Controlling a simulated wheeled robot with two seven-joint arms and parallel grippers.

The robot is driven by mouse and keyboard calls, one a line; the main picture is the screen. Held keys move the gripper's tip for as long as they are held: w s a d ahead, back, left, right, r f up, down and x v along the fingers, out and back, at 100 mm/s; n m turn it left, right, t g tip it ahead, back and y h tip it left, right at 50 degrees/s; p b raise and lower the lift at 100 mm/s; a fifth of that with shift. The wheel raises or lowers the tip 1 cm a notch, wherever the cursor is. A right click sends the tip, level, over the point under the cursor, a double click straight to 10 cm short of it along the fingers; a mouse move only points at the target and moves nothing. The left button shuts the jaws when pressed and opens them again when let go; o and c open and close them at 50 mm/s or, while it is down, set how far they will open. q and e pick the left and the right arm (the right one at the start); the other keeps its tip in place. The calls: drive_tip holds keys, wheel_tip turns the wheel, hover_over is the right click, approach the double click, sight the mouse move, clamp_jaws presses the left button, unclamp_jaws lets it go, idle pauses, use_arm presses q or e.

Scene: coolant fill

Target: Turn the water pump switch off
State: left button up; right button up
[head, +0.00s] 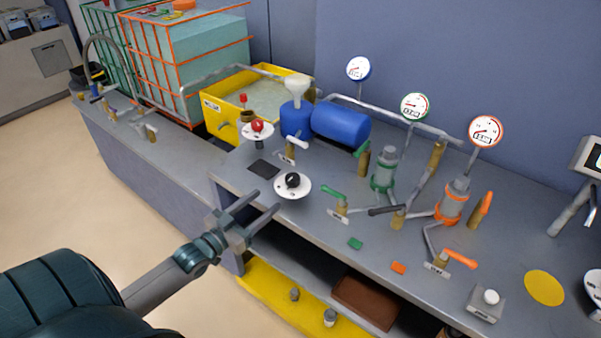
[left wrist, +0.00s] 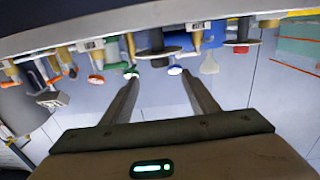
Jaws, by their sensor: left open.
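A black rotary knob (head: 292,181) sits on a round white dial plate (head: 293,192) near the front edge of the grey bench. A second switch with a red knob (head: 257,126) on a white disc stands farther back; it also shows in the left wrist view (left wrist: 240,49). I cannot read which one is labelled as the water pump. My left gripper (head: 267,200) is open and empty, its fingers pointing toward the black knob, just short of the dial and apart from it. In the left wrist view its two fingers (left wrist: 160,80) are spread. My right gripper is not in view.
A blue tank (head: 341,125), a yellow tub (head: 223,124), and pipes with green (head: 332,194) and orange (head: 460,259) valve handles stand around the knob. Three gauges rise at the back. A black pad (head: 264,168) lies left of the dial. A yellow shelf (head: 275,293) is below.

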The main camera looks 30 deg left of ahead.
sight(297, 175)
use_arm(q)
drive_tip(key=w+p, duration=0.1)
drive_tip(key=w, duration=0.4)
drive_tip(key=w+d+p, duration=0.1)
drive_tip(key=w, duration=0.5)
drive_tip(key=w+d+p, duration=0.1)
drive_tip(key=w, duration=0.5)
drive_tip(key=shift+p, duration=0.3)
drive_tip(key=c, duration=1)
drive_tip(key=shift+c, duration=0.2)
